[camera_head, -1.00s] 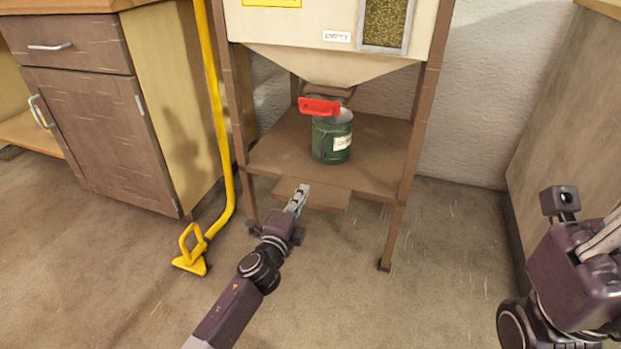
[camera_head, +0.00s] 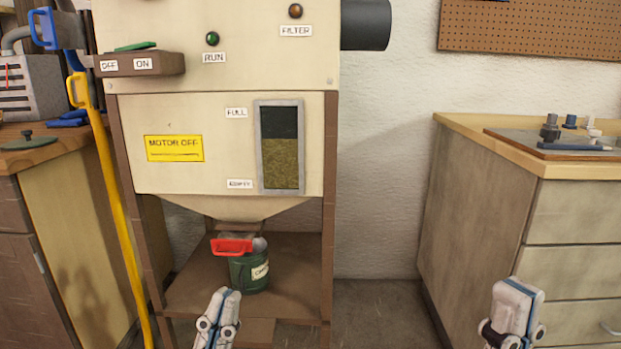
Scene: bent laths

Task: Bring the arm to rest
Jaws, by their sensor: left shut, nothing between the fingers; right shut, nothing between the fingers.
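My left gripper (camera_head: 221,308) is low in the head view, in front of the lower shelf of the machine. It is shut and empty. My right gripper (camera_head: 517,297) is at the lower right, in front of the right-hand cabinet. It is shut and empty. Most of both arms is below the picture's edge.
A cream machine (camera_head: 215,120) stands centre left. A green can (camera_head: 250,276) sits on its brown shelf (camera_head: 300,285), below a red handle (camera_head: 232,247). A yellow pole (camera_head: 113,210) stands left of it. A drawer cabinet (camera_head: 575,215) is at right; bare wall lies between.

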